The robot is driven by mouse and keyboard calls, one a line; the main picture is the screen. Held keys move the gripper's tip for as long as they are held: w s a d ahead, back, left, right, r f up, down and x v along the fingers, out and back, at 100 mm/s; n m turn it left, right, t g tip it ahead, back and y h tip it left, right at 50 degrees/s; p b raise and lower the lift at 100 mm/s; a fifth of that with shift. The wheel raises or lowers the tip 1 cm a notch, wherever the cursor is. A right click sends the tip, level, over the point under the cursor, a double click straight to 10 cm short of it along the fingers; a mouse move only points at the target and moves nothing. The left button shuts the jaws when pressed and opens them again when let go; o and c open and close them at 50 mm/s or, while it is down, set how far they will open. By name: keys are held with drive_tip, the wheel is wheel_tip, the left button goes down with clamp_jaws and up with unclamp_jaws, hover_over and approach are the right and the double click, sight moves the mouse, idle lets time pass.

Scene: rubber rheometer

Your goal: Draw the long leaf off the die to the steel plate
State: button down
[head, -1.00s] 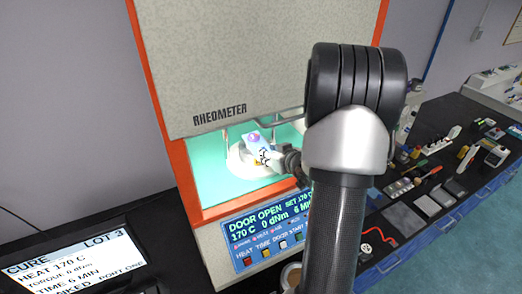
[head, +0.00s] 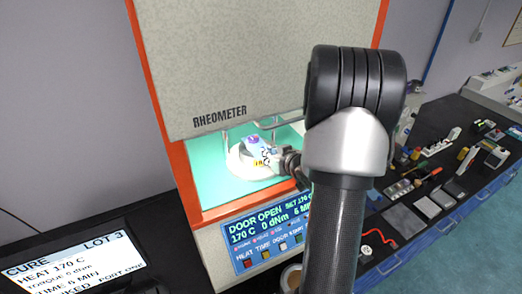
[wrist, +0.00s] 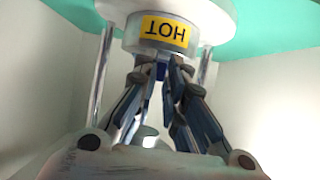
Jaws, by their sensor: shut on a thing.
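The die (head: 240,168) is a round pale block inside the open rheometer chamber; in the wrist view its lower block (wrist: 150,47) bears a yellow HOT label, upside down. The long leaf (head: 252,146) is a pale sheet with a purple spot, over the die's top at the gripper; whether it still touches the die I cannot tell. My gripper (head: 273,158) reaches in from the right, partly hidden by my arm. In the wrist view my gripper (wrist: 164,74) is shut on a small dark blue edge, apparently the leaf. Several grey plates (head: 402,219) lie on the right bench; which one is the steel plate is unclear.
The raised door (head: 260,60) hangs above the chamber opening, and a metal post (wrist: 103,72) stands beside the die. A control panel (head: 262,238) is below. Tools and a red cable (head: 380,234) lie on the dark bench.

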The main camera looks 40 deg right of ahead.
drive_tip(key=shift+r, duration=0.1)
drive_tip(key=shift+r+p, duration=0.4)
drive_tip(key=shift+p, duration=0.05)
idle(0.4)
